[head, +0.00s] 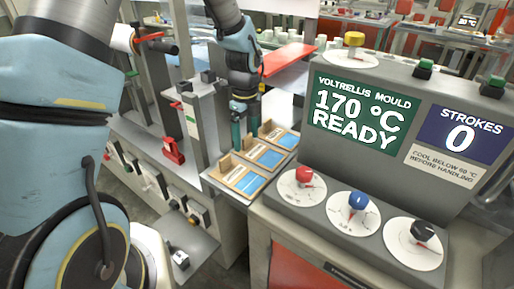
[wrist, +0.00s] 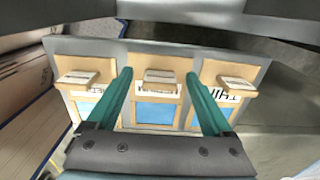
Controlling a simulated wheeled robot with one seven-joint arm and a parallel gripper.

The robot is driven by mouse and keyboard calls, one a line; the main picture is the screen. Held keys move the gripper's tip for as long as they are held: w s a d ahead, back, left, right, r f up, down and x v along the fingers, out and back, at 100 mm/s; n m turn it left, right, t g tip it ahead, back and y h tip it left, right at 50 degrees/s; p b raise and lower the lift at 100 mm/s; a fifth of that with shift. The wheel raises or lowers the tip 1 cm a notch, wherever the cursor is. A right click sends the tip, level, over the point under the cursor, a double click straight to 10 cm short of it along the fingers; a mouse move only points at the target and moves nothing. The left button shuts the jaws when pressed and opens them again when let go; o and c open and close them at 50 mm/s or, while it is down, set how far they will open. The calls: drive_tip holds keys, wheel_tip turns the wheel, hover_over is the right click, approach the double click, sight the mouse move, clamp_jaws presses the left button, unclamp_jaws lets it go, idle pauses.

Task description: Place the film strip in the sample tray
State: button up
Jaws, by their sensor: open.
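My gripper (head: 245,138) is open over a row of three tan wooden holders in the head view. Each holder has a blue panel and a pale label. In the wrist view its two teal fingers (wrist: 158,76) stand apart on either side of the middle holder (wrist: 154,112). A small pale block sits at the end of each holder. The left holder (wrist: 70,92) and right holder (wrist: 245,92) lie just outside the fingers; the right label shows letters like "THIN". Nothing is visibly held. I cannot tell which piece is the film strip or the sample tray.
The holders rest on a grey plate (wrist: 180,48). To their right stands a grey control console (head: 400,130) reading "170 °C READY" and "STROKES 0", with red, blue and black knobs. A red clamp (head: 173,150) and a red sheet (head: 288,62) are nearby.

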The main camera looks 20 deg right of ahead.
drive_tip(key=shift+f, duration=0.15)
drive_tip(key=shift+c, duration=0.2)
clamp_jaws()
idle(0.4)
